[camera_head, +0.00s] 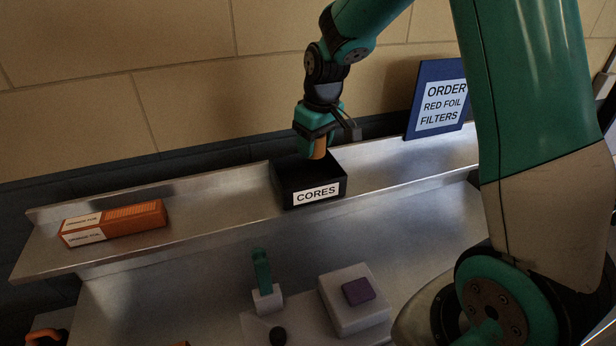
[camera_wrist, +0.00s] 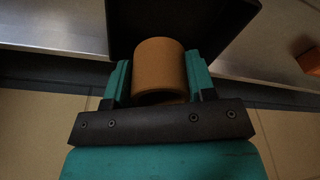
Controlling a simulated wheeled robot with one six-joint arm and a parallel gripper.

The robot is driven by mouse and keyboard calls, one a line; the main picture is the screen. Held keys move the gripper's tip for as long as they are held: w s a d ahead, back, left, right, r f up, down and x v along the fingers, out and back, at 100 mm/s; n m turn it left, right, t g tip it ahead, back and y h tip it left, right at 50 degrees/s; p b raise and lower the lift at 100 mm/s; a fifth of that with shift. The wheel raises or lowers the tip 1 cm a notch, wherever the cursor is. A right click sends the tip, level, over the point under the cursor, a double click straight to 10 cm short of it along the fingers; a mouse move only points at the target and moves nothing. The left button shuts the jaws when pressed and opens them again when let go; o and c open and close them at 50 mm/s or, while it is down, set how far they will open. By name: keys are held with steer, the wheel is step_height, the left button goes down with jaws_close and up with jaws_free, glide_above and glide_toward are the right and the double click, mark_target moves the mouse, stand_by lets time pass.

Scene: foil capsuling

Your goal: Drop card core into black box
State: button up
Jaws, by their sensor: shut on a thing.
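The card core (camera_wrist: 160,68) is a brown cylinder. My gripper (camera_wrist: 160,80) is shut on it, with one teal finger on each side in the wrist view. In the head view the card core (camera_head: 319,149) hangs below my gripper (camera_head: 320,140), over the opening of the black box. The black box (camera_head: 284,190) is open at the top, has a white "CORES" label and stands on the metal shelf. Its dark inside (camera_wrist: 180,20) shows behind the core in the wrist view. The box floor is mostly hidden in shadow.
An orange carton (camera_head: 115,223) lies at the left of the metal shelf (camera_head: 215,213). A blue order sign (camera_head: 437,98) stands right of the box, reading "RED FOIL FILTERS". Below are a white block with a purple pad (camera_head: 358,291) and a teal upright piece (camera_head: 262,270).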

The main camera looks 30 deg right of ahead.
step_height(320, 180, down, 5)
steer(key=b, duration=0.3)
steer(key=shift+r, duration=0.1)
steer(key=o, duration=1)
steer(key=s+r+b, duration=0.1)
steer(key=r, duration=0.4)
steer(key=r+b, duration=0.1)
steer(key=r, duration=0.5)
steer(key=s+r+b, duration=0.1)
steer(key=r, duration=0.5)
steer(key=shift+s+d+r, duration=0.15)
steer(key=shift+s+d, duration=0.15)
steer(key=shift+s, duration=0.05)
